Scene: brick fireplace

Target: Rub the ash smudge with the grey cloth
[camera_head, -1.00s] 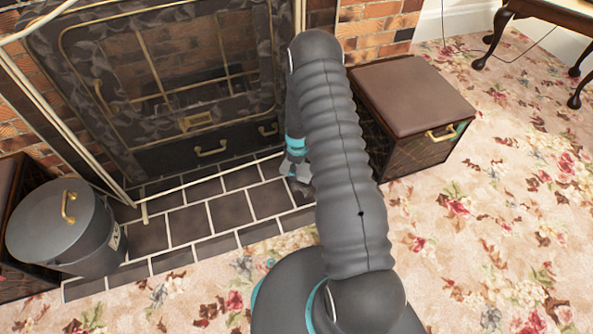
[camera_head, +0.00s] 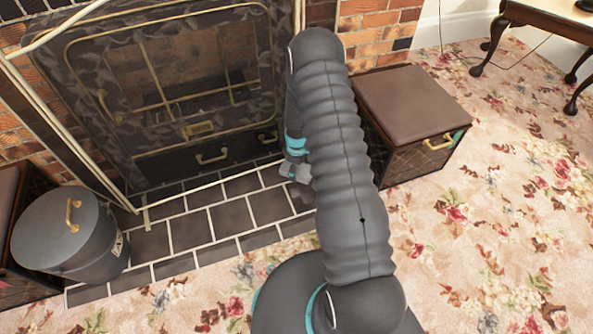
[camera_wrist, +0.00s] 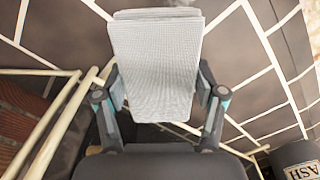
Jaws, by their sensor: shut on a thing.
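My gripper (camera_wrist: 160,95) is shut on the grey cloth (camera_wrist: 154,60), which is a pale, folded pad between its two fingers in the wrist view. The cloth covers part of the dark hearth tiles (camera_wrist: 245,60) behind it; I cannot tell whether it touches them. In the head view my gripper (camera_head: 296,171) is partly hidden by my arm, over the right part of the tiled hearth (camera_head: 185,232). I cannot make out the ash smudge for certain in either view.
A grey lidded ash bin (camera_head: 88,248) stands at the hearth's left end; its label also shows in the wrist view (camera_wrist: 302,170). A brass-framed fire screen (camera_head: 100,32) stands behind the hearth. A brown padded box (camera_head: 415,95) is to the right. Flowered carpet (camera_head: 500,240) lies clear.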

